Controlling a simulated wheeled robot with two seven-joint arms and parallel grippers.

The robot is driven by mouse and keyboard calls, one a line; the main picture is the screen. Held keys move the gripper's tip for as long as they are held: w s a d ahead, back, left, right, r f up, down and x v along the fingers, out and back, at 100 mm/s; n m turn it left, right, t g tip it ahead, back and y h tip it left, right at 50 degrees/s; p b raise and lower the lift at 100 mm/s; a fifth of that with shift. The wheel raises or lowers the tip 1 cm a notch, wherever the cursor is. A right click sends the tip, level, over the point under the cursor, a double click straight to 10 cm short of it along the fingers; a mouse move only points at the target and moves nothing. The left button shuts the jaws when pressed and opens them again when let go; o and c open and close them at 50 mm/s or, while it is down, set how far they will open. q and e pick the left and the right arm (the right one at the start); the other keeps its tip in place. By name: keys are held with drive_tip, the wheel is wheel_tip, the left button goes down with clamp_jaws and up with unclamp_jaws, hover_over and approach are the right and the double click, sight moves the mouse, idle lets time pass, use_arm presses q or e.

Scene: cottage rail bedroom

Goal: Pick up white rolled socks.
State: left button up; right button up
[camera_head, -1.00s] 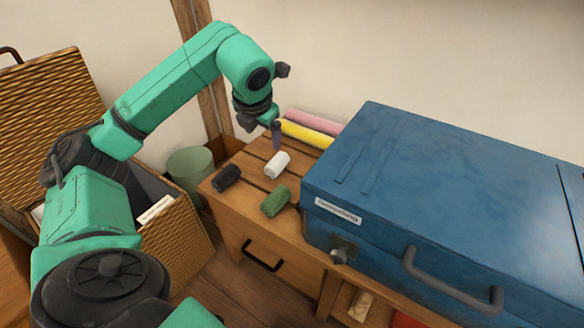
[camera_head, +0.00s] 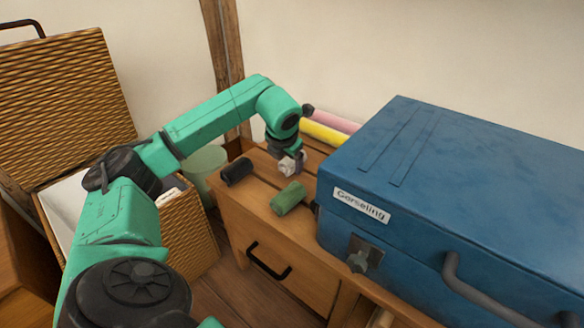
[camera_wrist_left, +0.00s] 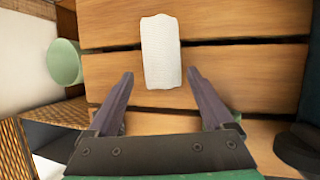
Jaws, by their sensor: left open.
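The white rolled socks (camera_head: 287,168) lie on the slatted wooden top, partly hidden by my left gripper (camera_head: 292,162) in the head view. In the left wrist view the white rolled socks (camera_wrist_left: 160,52) show whole, a short white roll lying lengthwise away from me. My left gripper (camera_wrist_left: 162,88) is open, its two dark fingers spread wider than the roll. The near end of the socks lies roughly level with the fingertips, centred in the gap. The gripper is empty. My right gripper is not in view.
A black roll (camera_head: 236,171) lies left of the socks and a green roll (camera_head: 288,198) in front. A large blue case (camera_head: 440,180) stands close on the right. Pink (camera_head: 332,121) and yellow (camera_head: 324,133) rolls lie behind. A green bin (camera_head: 206,165) and wicker hamper (camera_head: 190,235) stand left.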

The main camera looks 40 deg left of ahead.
use_arm(q)
drive_tip(key=shift+x, duration=0.9)
drive_tip(key=shift+r, duration=0.1)
drive_tip(key=c, duration=1.1)
